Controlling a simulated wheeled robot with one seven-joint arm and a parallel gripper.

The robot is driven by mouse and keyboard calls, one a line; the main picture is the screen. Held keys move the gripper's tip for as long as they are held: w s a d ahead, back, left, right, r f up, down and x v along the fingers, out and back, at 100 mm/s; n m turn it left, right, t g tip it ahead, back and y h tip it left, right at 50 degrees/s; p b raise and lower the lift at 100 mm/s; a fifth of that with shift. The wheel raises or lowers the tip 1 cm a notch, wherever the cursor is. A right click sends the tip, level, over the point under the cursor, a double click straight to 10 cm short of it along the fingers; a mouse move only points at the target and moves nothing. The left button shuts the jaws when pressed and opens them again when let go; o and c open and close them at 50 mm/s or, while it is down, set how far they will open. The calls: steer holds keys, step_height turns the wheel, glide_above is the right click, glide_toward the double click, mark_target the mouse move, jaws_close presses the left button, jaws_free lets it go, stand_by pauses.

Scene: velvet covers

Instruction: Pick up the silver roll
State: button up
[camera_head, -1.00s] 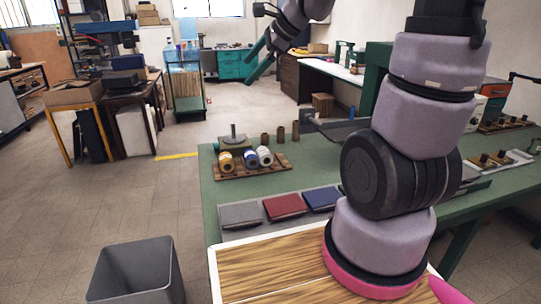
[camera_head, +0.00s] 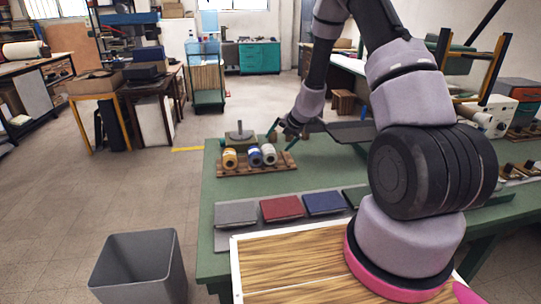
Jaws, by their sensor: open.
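The silver roll (camera_head: 269,154) stands at the right end of a row on a wooden rack (camera_head: 228,171) on the green table. A blue roll (camera_head: 254,157) and a gold roll (camera_head: 230,158) sit to its left on the same rack. My gripper (camera_head: 285,136) is open, with its two green fingers spread. It is just above and right of the silver roll in the picture and looks empty. I cannot tell its exact height over the table or whether it touches anything. The silver roll's face shows clearly.
A metal stand with a post (camera_head: 239,136) is behind the rolls. Grey (camera_head: 236,213), red (camera_head: 281,208) and blue (camera_head: 325,203) covers lie in front of them. A wooden board (camera_head: 290,265) is nearer me. A grey bin (camera_head: 138,268) stands on the floor at left.

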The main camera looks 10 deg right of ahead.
mark_target(272, 150)
steer(key=x, duration=0.8)
steer(key=shift+w+d+f, duration=0.15)
steer(key=shift+w+f, duration=0.15)
steer(key=shift+w, duration=0.05)
steer(key=c, duration=1.3)
